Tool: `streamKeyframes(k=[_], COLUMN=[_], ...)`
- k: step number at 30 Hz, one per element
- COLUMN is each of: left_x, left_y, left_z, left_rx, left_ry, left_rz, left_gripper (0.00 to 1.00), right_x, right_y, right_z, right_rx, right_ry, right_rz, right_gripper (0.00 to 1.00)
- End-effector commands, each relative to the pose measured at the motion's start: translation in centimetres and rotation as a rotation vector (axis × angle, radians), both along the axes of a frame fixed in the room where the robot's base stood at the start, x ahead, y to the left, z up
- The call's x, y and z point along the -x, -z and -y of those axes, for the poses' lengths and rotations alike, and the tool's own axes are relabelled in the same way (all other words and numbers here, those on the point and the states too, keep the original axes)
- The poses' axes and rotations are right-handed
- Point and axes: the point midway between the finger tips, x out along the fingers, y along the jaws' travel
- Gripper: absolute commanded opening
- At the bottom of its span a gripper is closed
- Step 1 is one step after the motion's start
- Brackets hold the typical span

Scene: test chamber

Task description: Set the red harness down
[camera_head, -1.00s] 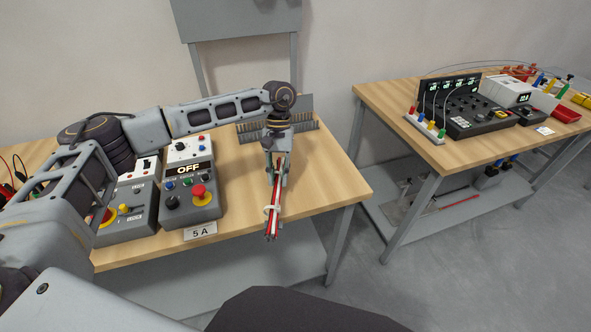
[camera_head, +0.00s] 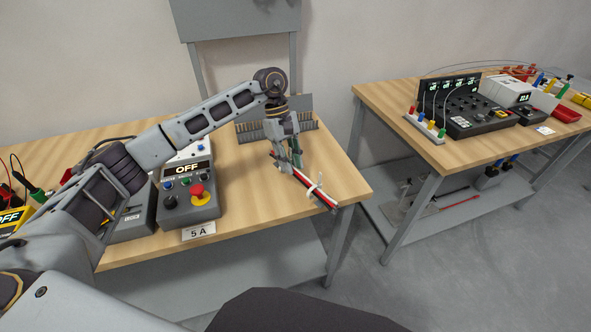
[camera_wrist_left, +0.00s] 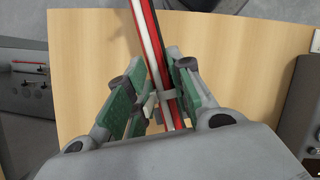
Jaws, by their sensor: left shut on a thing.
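The red harness (camera_head: 317,192) is a bundle of red, white and dark wires with a white tie around it. My left gripper (camera_head: 288,160) is shut on the harness near one end, above the right part of the near wooden table (camera_head: 250,203). The harness slants down to the right, its free end near the table's right front corner. In the left wrist view the harness (camera_wrist_left: 153,45) runs between the green-padded fingers of my left gripper (camera_wrist_left: 157,98). I cannot tell whether the harness touches the table. My right gripper is not in view.
A grey control box (camera_head: 187,196) with a red button and an "OFF" display stands left of the harness, with a "5 A" label (camera_head: 198,231) at the table edge. A slotted grey rack (camera_head: 310,123) stands behind. A second table (camera_head: 390,98) with equipment is at right.

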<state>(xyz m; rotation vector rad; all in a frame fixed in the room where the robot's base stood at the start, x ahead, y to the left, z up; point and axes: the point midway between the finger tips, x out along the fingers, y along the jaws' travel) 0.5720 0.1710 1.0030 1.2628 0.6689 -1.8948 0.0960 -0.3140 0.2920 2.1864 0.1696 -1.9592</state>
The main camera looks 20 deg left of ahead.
Motion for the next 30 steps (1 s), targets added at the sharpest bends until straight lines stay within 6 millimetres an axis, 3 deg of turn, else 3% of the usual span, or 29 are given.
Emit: streamKeyframes(k=[6,30], left_x=[-0.8,-3.8], left_y=[-0.7,-3.0], left_z=[0.0,-2.4], left_rx=[0.000,0.000], left_ry=[-0.181,-0.886], left_rz=[-0.002,-0.015], left_gripper=[0.00,0.00], right_x=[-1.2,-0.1], right_y=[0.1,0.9], right_z=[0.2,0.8], right_rx=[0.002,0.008], right_ry=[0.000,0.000], right_rz=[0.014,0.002], right_gripper=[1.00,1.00])
